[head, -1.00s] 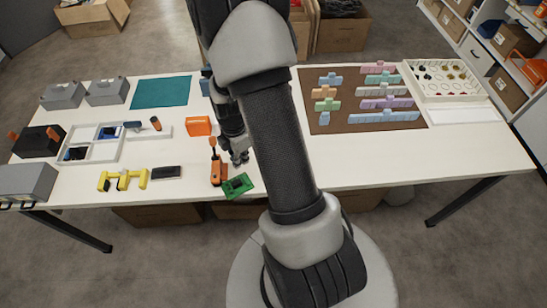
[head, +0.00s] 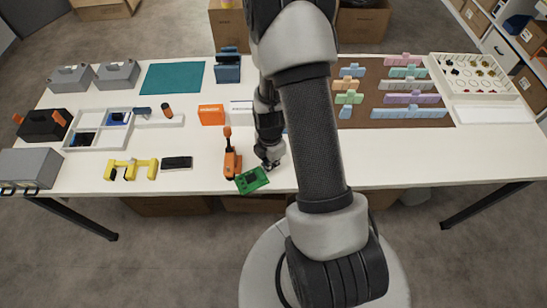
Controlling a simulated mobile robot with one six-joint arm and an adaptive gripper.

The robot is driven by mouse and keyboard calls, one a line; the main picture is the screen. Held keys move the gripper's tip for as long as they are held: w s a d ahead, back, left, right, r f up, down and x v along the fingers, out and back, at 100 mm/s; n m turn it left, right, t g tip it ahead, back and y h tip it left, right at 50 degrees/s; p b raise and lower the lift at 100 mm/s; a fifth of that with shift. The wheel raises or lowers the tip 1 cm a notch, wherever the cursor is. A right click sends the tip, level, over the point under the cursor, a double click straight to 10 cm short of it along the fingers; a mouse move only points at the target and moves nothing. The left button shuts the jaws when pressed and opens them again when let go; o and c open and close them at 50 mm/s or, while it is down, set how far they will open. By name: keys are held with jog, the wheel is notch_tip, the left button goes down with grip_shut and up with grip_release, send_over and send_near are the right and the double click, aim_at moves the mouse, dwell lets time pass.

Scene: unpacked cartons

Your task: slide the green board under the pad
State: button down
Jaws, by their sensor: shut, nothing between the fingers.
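The green board (head: 252,180) lies flat and turned at an angle near the table's front edge, with a dark part on top. An upright orange clamp-like tool (head: 232,162) stands just left of it; their edges look close or touching. A pad on that tool is too small to make out. My gripper (head: 270,165) is shut and empty, low over the table at the board's back right corner. I cannot tell whether it touches the board. My own arm crosses the middle of the view and hides the table to the right of the gripper.
A black block (head: 177,163) and yellow clamp-like parts (head: 131,168) lie to the left. An orange box (head: 211,115) and a white box (head: 241,112) stand behind. A teal mat (head: 172,77) lies at the back left. A brown mat (head: 385,118) with coloured blocks is on the right.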

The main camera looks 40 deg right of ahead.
aim_at(259, 175)
jog(key=shift+a+r, duration=0.15)
jog(key=shift+a, duration=1.35)
jog(key=shift+a, duration=0.1)
jog(key=shift+a, duration=0.8)
jog(key=shift+d, duration=0.2)
